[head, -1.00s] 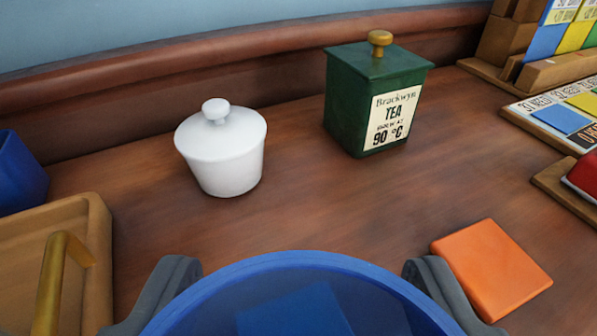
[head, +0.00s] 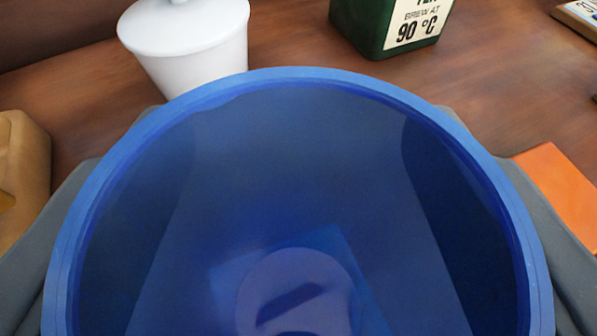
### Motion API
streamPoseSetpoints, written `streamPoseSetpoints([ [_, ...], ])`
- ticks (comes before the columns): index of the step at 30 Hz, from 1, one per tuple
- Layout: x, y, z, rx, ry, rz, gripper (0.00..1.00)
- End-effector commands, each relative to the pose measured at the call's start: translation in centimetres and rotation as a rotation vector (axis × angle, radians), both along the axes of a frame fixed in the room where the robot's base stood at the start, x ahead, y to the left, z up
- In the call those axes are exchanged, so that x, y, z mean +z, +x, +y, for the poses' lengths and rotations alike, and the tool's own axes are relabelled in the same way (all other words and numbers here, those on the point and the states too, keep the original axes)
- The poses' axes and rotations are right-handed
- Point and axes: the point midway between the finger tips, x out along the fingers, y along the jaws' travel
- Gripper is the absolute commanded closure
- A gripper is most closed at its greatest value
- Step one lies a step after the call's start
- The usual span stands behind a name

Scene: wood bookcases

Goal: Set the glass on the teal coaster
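A transparent blue glass (head: 290,78) fills the lower half of the view, seen from above through its wide round rim. My gripper (head: 295,115) has a grey finger on each side of the glass and is shut on it. Through the glass, its round base (head: 300,290) shows over a lighter square (head: 325,240). The square looks like the coaster, tinted blue by the glass, so its own colour cannot be told. The base overlaps the square in the picture; whether it touches it cannot be told.
A white lidded jar (head: 195,50) stands behind the glass to the left. A green tea tin (head: 365,25) stands at the back right. An orange square (head: 562,190) lies right of my gripper. Bare wood (head: 500,80) lies at the right.

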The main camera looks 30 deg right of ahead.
Motion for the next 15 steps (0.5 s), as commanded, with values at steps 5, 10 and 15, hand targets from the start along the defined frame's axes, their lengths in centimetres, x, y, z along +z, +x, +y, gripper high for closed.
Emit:
streamPoseSetpoints([
  [5, -0.09, 0.01, 0.05, 0.001, 0.0, 0.0, 0.2],
  [10, -0.08, 0.01, 0.08, 0.001, 0.0, -0.001, 0.2],
  [15, 0.15, -0.13, 0.2, 0.002, 0.0, -0.001, 0.2],
])
